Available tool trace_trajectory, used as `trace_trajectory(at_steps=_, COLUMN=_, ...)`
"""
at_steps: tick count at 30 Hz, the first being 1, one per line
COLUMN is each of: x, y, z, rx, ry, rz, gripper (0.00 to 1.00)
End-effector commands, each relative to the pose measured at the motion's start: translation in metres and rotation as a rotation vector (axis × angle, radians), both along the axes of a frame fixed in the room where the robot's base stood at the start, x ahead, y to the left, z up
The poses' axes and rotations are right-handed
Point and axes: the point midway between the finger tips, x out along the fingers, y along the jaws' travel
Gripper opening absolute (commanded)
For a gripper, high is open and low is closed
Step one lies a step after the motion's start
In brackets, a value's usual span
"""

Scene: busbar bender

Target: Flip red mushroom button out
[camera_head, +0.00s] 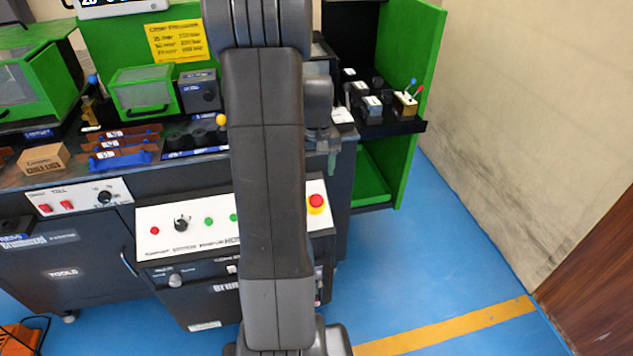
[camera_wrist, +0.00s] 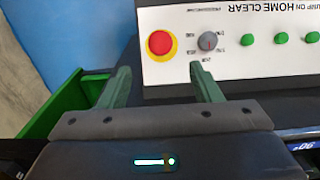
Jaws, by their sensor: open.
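The red mushroom button (camera_head: 316,202) sits on a yellow ring at the right end of the white control panel (camera_head: 200,218). In the wrist view the red button (camera_wrist: 161,44) shows fully, on the upside-down panel (camera_wrist: 235,65). My gripper (camera_wrist: 160,76) has its two green fingers spread apart, with nothing between them. The button lies beyond the fingertips, roughly centred between them in the picture, and no finger touches it. In the head view my gripper (camera_head: 322,145) is partly hidden by my arm, above the button. The button's own latch state cannot be told.
A grey selector knob (camera_wrist: 208,41) and several green buttons (camera_wrist: 281,38) line the panel beside the red button. A green tray (camera_wrist: 85,95) is near one finger. Blue floor (camera_head: 440,260) is clear there.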

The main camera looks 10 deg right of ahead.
Motion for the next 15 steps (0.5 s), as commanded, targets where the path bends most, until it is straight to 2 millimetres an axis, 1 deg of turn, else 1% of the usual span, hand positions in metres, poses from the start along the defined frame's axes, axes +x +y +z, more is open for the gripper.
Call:
trace_trajectory(at_steps=1, x=0.000, y=0.000, z=0.012, rx=-0.001, ry=-0.003, rz=0.000, gripper=0.58)
trace_trajectory(at_steps=6, x=0.000, y=0.000, z=0.034, rx=0.000, ry=-0.001, rz=0.000, gripper=0.58)
trace_trajectory(at_steps=9, x=0.000, y=0.000, z=0.039, rx=0.000, ry=0.000, rz=0.000, gripper=0.58)
trace_trajectory(at_steps=15, x=0.000, y=0.000, z=0.040, rx=0.000, ry=0.001, rz=0.000, gripper=0.58)
